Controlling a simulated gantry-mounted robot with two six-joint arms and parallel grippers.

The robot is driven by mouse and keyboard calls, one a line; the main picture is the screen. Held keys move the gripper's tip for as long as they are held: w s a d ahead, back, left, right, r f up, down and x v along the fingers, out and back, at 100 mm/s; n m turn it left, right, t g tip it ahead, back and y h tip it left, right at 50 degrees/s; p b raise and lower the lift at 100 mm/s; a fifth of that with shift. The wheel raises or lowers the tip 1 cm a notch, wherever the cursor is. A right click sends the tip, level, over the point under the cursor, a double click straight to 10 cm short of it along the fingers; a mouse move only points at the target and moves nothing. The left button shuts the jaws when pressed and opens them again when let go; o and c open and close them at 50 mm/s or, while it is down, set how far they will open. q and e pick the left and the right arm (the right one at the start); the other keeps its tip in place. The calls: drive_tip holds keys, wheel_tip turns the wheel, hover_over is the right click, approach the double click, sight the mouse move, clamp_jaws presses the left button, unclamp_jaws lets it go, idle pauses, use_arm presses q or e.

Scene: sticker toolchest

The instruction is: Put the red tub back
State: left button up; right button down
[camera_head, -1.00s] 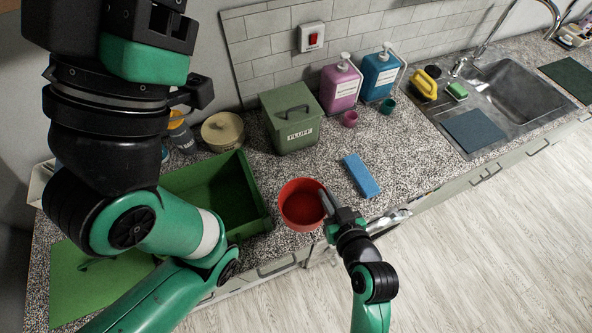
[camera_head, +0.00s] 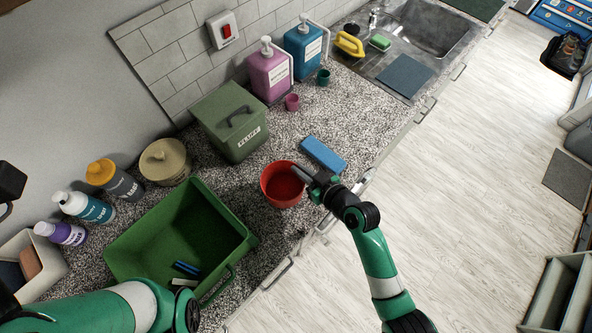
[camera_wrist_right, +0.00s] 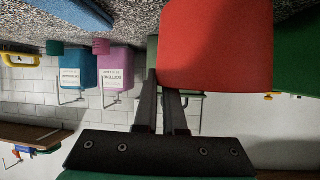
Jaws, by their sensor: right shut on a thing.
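The red tub (camera_head: 273,193) is round, open and upright at the front of the speckled counter in the head view. My right gripper (camera_head: 310,178) is shut on the right side of its rim. In the right wrist view, the red tub (camera_wrist_right: 216,45) fills the upper middle and hides the fingertips. I cannot tell whether the tub rests on the counter or hangs just above it. My left arm shows at the lower left of the head view, but its gripper is not clearly visible.
A green bin (camera_head: 243,243) holding small blue and white items stands left of the tub. A lidded FLUFF box (camera_head: 228,123) is behind, and a blue sponge (camera_head: 323,153) lies behind right. Bottles (camera_head: 85,207) and a beige pot (camera_head: 165,163) line the back left. Bare counter (camera_head: 370,120) shows right.

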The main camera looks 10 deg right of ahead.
sight(283, 185)
drive_tip(key=f, duration=0.1)
drive_tip(key=f+b, duration=0.2)
drive_tip(key=shift+w+f, duration=0.25)
drive_tip(key=shift+w, duration=0.05)
drive_tip(key=shift+s, duration=0.15)
drive_tip(key=shift+r, duration=0.1)
drive_tip(key=c, duration=1)
unclamp_jaws()
